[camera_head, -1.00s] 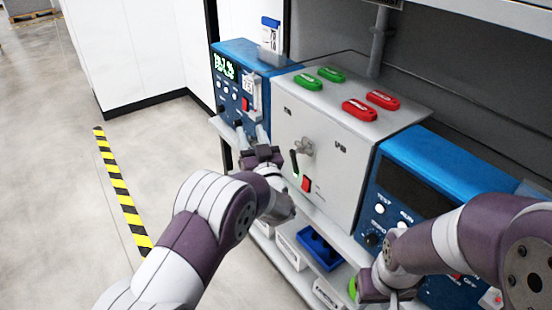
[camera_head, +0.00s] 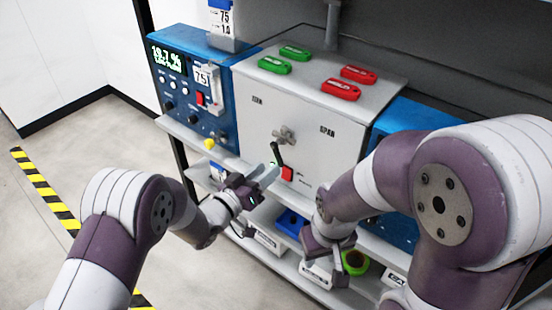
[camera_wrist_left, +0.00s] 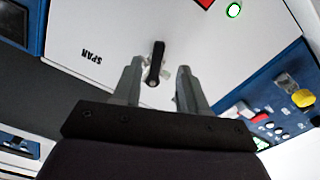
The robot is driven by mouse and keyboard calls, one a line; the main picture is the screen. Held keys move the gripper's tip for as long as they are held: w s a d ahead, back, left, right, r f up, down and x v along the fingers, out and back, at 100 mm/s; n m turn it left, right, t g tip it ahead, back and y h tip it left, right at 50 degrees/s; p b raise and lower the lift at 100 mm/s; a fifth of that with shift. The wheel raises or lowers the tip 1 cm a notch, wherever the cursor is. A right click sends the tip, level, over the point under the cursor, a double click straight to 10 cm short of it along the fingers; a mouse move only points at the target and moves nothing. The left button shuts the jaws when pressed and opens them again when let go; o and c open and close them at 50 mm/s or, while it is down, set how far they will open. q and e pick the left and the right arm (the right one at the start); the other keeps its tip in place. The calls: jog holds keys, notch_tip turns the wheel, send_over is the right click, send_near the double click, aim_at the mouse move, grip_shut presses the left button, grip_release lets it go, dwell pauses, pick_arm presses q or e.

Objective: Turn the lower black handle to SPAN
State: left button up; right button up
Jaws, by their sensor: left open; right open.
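The lower black handle (camera_head: 276,154) is on the front of the grey box (camera_head: 255,110), just below a grey metal fitting (camera_head: 285,134). It leans with its upper end to the left. The SPAN label (camera_head: 327,131) is to its right, on the same panel. My left gripper (camera_head: 268,176) is open just below and in front of the handle. In the left wrist view, the handle (camera_wrist_left: 155,62) appears between the two spread fingers, apparently untouched. My right gripper (camera_head: 335,250) is low in front of the shelf, its fingertips hard to make out.
Blue instruments stand on either side of the box, the left one (camera_head: 175,95) with a lit display. Red tags (camera_head: 342,90) and green tags (camera_head: 274,65) lie on top. Bins and a green roll (camera_head: 355,263) fill the lower shelf.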

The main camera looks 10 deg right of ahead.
aim_at(279, 161)
pick_arm(q)
jog(key=x, duration=0.5)
jog(key=shift+s+d, duration=0.15)
jog(key=shift+w+d, duration=0.2)
jog(key=shift+w, duration=0.1)
grip_shut()
jog(key=shift+s+r, duration=0.1)
